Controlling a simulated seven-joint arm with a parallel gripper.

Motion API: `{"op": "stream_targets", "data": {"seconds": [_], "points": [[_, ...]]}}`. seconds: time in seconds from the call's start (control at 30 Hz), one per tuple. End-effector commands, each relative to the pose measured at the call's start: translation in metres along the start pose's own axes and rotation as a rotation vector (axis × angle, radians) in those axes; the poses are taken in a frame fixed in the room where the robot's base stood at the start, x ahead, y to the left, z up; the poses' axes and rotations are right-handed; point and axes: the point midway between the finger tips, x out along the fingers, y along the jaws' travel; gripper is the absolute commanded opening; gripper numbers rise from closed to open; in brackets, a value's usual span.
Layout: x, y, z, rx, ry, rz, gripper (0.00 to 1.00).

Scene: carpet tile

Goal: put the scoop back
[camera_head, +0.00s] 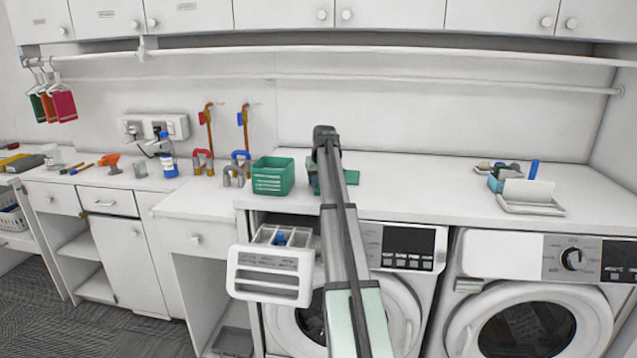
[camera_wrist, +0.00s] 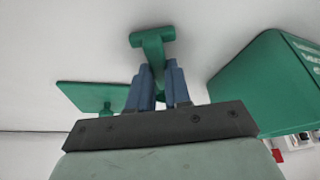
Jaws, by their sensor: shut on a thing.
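My gripper (camera_wrist: 159,72) is shut on a green T-shaped piece, which I take to be the scoop (camera_wrist: 153,44); its crosspiece sticks out past the blue fingertips. In the head view my arm hides the fingertips and most of what they hold. The green box (camera_head: 272,176) stands on the counter left of my arm; its top looks open. It also shows at the right of the wrist view (camera_wrist: 262,85). A flat green plate with a knob, like a lid (camera_wrist: 92,97), lies beside the gripper; a green part (camera_head: 352,177) also shows right of my arm in the head view.
The washer's detergent drawer (camera_head: 270,275) is pulled out below the counter, with something blue inside. Pipe pieces (camera_head: 236,170) and a bottle (camera_head: 167,155) stand left of the box. A white tray (camera_head: 530,205) lies right. The counter between arm and tray is clear.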

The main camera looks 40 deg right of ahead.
Motion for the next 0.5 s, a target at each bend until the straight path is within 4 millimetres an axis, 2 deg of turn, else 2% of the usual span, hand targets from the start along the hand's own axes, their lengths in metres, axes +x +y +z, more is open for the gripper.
{"op": "stream_targets", "data": {"seconds": [0.1, 0.13, 0.33, 0.37, 0.5], "points": [[0.0029, 0.0000, 0.0014, 0.000, -0.001, 0.000, 0.00], [0.0025, 0.0000, 0.0011, 0.000, 0.000, 0.000, 0.21], [0.0023, 0.0000, 0.0010, 0.000, 0.000, 0.000, 0.40], [0.0023, 0.0000, 0.0010, 0.000, 0.000, 0.000, 0.43], [0.0022, 0.0000, 0.0009, 0.000, 0.000, 0.000, 0.43]]}}
